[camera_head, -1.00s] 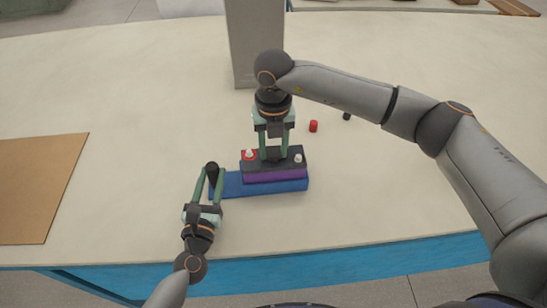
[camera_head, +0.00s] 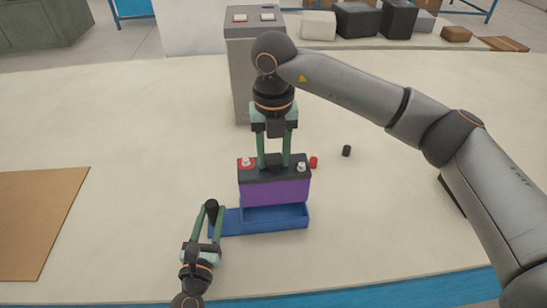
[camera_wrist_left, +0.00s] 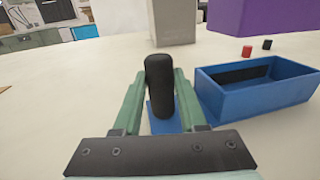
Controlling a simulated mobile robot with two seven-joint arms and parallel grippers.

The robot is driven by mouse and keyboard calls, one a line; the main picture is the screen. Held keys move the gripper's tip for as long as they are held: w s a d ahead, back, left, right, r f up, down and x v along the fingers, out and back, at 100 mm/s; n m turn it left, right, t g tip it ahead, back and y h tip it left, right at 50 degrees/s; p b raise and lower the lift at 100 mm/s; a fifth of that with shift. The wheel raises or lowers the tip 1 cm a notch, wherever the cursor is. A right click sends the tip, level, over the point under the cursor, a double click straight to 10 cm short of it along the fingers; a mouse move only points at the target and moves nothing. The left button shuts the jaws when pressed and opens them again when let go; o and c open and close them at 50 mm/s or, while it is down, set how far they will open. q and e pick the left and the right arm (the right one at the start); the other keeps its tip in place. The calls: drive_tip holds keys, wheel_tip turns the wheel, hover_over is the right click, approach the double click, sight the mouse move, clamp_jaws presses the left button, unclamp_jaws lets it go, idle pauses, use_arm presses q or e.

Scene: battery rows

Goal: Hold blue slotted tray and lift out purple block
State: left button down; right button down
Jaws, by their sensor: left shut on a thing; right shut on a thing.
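The blue slotted tray (camera_head: 262,228) sits on the table, with an empty slot showing in the left wrist view (camera_wrist_left: 230,98). A black upright handle (camera_head: 211,210) stands on its left end. My left gripper (camera_head: 216,212) is shut on this handle, which shows between the fingers in the left wrist view (camera_wrist_left: 160,88). The purple block (camera_head: 274,192) has a black top with a red-based terminal and a white terminal. My right gripper (camera_head: 273,160) is shut on the block's top and holds it upright above the tray; its lower edge shows in the left wrist view (camera_wrist_left: 262,16).
A red cap (camera_head: 313,162) and a black cap (camera_head: 347,151) lie right of the block. A grey pillar (camera_head: 242,75) with two buttons stands behind. A brown board (camera_head: 38,220) lies at the left. The table between board and tray is clear.

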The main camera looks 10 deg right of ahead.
use_arm(q)
drive_tip(key=shift+c, duration=1.9)
unclamp_jaws()
use_arm(e)
drive_tip(key=shift+r, duration=0.15)
use_arm(q)
drive_tip(key=v, duration=1.2)
